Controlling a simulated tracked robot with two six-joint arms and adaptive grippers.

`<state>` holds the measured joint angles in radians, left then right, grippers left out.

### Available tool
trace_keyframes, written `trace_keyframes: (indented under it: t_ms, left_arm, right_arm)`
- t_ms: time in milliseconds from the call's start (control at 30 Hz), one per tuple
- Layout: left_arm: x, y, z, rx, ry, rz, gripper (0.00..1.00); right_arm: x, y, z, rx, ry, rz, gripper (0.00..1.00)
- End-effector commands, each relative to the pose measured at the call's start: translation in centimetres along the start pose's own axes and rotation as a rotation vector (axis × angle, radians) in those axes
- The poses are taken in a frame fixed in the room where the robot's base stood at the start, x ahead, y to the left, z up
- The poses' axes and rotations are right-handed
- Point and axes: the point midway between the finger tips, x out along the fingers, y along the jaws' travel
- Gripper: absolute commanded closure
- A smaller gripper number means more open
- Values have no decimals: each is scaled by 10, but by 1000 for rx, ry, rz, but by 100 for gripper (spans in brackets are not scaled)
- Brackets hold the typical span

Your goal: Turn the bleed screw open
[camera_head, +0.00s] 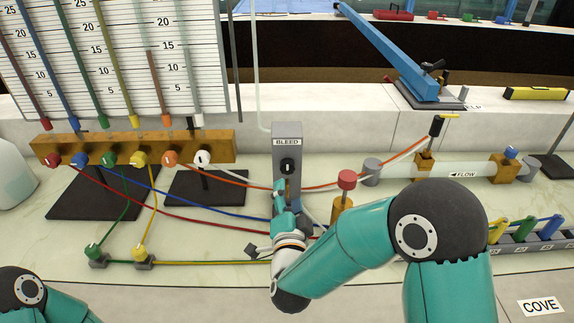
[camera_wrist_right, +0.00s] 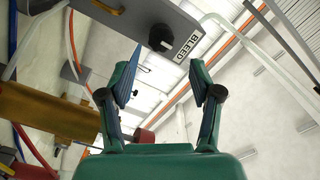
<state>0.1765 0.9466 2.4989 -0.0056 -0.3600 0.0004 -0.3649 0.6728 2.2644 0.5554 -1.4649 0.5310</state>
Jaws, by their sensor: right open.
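The bleed screw is a round black knob (camera_head: 288,167) on the face of an upright grey block (camera_head: 287,130) with a white BLEED label. The knob also shows in the right wrist view (camera_wrist_right: 162,38), beyond my fingertips and roughly between them. My right gripper (camera_head: 283,192) is just below and in front of the block. In the right wrist view its two fingers (camera_wrist_right: 165,72) are spread with nothing between them, and I see no contact with the knob. The block's lower part is hidden behind the gripper. Only a piece of my left arm shows, at the bottom left.
A red-capped brass fitting (camera_head: 346,181) stands close right of the block. Colored tubes cross the bench around its foot. A brass manifold (camera_head: 130,149) with colored knobs is at the left. A clear FLOW pipe (camera_head: 463,170) runs at the right.

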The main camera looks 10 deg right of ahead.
Motion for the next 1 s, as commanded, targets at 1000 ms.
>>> trace_keyframes:
  t_ms: [1000]
  left_arm:
    - [-24,9,0,0,0,0,60]
  right_arm:
    - [106,-1,1,0,-2,-1,46]
